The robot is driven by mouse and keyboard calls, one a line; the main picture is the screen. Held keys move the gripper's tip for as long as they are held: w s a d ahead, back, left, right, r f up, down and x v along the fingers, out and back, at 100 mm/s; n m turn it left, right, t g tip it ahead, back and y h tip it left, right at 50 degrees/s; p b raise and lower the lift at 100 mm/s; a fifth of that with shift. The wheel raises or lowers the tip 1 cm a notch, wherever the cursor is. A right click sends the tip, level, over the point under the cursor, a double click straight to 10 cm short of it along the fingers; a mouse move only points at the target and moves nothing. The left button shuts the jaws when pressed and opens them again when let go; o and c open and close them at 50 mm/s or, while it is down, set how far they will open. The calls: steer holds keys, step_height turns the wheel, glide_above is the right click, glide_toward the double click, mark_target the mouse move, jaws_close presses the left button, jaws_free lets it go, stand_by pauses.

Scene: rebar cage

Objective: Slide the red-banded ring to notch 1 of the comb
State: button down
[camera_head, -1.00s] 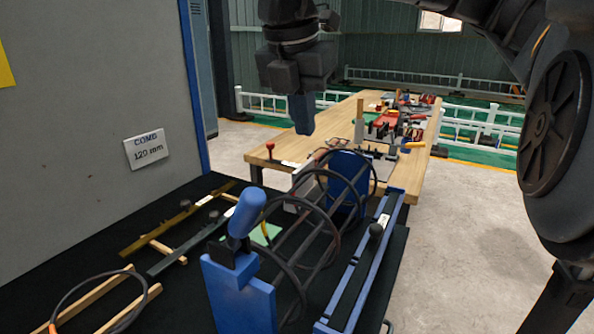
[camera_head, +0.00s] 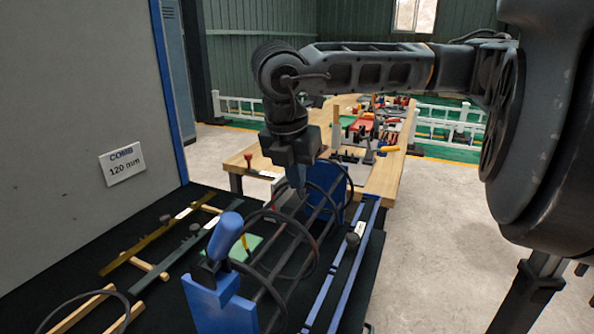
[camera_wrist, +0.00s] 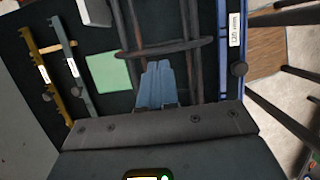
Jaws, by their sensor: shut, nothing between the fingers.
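My gripper (camera_head: 299,186) is shut and empty, pointing down at the far part of the rebar cage; its blue fingers also show in the wrist view (camera_wrist: 158,66). A dark ring (camera_wrist: 165,48) crosses the long bars just beyond the fingertips there; I cannot tell whether they touch. Another ring (camera_head: 254,214) stands around the bars nearer the blue handle. I cannot make out clearly which ring carries the red band. A blue rail (camera_head: 340,275) along the cage's right side bears a white label (camera_wrist: 234,29) reading 120 mm.
A wall sign (camera_head: 122,163) reads COMB 120 mm. A blue end stand with a handle (camera_head: 225,237) rises at the near end. A brass bar (camera_head: 150,243) and a dark bar (camera_head: 190,245) lie at left. A wooden bench (camera_head: 386,180) with tools stands behind.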

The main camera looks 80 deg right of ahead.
steer(key=shift+s+d+f, duration=0.1)
steer(key=shift+d, duration=0.15)
steer(key=d+b, duration=0.1)
steer(key=b, duration=0.2)
steer(key=shift+s+f+b, duration=0.1)
steer(key=shift+b, duration=0.2)
stand_by(0.5)
